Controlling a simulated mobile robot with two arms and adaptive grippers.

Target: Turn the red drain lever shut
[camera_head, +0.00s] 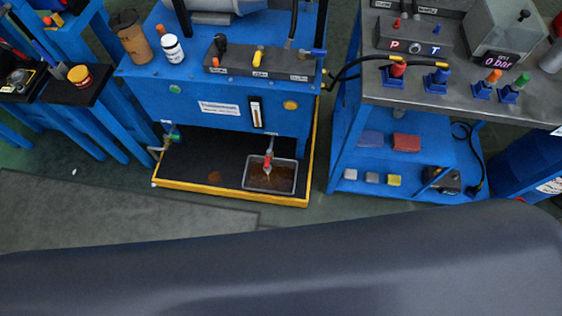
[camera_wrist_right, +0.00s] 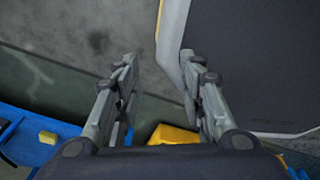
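The red drain lever (camera_head: 267,162) hangs on a short drain pipe under the front of the blue hydraulic unit (camera_head: 215,105), in the head view. Below it a metal drip pan (camera_head: 248,183) holds brown liquid, and a thin stream seems to fall into it. My right gripper (camera_wrist_right: 159,70) shows only in the right wrist view, its two fingers apart with nothing held between them. The lever cannot be made out in that view. My left gripper is not in view.
The pan stands in a black tray with a yellow rim (camera_head: 230,194). A green-handled fitting (camera_head: 175,136) is at the tray's left. A blue workbench (camera_head: 345,155) with hoses stands right. A large dark shape, probably mine, crosses the head view's bottom.

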